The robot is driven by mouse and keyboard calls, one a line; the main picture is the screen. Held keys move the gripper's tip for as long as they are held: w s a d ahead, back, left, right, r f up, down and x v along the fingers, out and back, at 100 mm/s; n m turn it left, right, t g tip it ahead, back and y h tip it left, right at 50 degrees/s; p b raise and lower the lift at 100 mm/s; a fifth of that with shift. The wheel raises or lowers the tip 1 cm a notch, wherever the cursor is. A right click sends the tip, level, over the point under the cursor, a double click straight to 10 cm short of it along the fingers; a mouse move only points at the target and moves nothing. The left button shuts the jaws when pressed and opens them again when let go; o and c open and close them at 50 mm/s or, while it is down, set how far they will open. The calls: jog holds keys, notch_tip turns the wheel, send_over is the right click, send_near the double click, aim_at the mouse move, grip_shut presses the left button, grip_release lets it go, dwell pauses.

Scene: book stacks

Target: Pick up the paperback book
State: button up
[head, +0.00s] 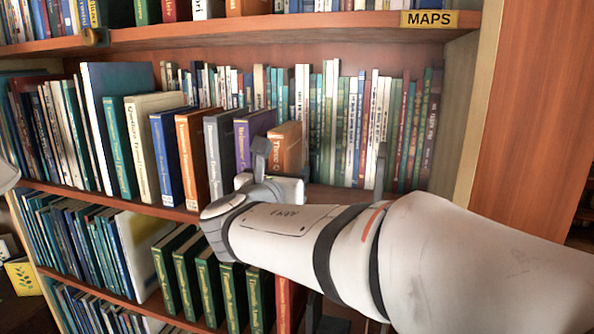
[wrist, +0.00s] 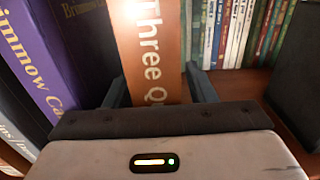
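The paperback book is most likely the orange one (head: 286,145) with "Three Q" on its spine. It stands upright at the right end of the row of larger books on the middle shelf. In the wrist view, its orange spine (wrist: 153,60) faces me. My gripper (wrist: 160,88) is at the spine, with one finger to its left and one to its right. The fingers look open, with a narrow gap at the right; contact on the left is unclear.
A purple book (head: 250,132) stands close to the left. A dark upright panel (wrist: 297,75), perhaps a bookend, stands to the right, with some bare shelf (wrist: 245,82) before it. Thin books (head: 350,125) line the back. The shelf above carries a MAPS sign (head: 429,19).

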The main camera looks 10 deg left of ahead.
grip_shut()
dwell(0.3)
dwell(0.3)
jog(key=shift+r, duration=0.15)
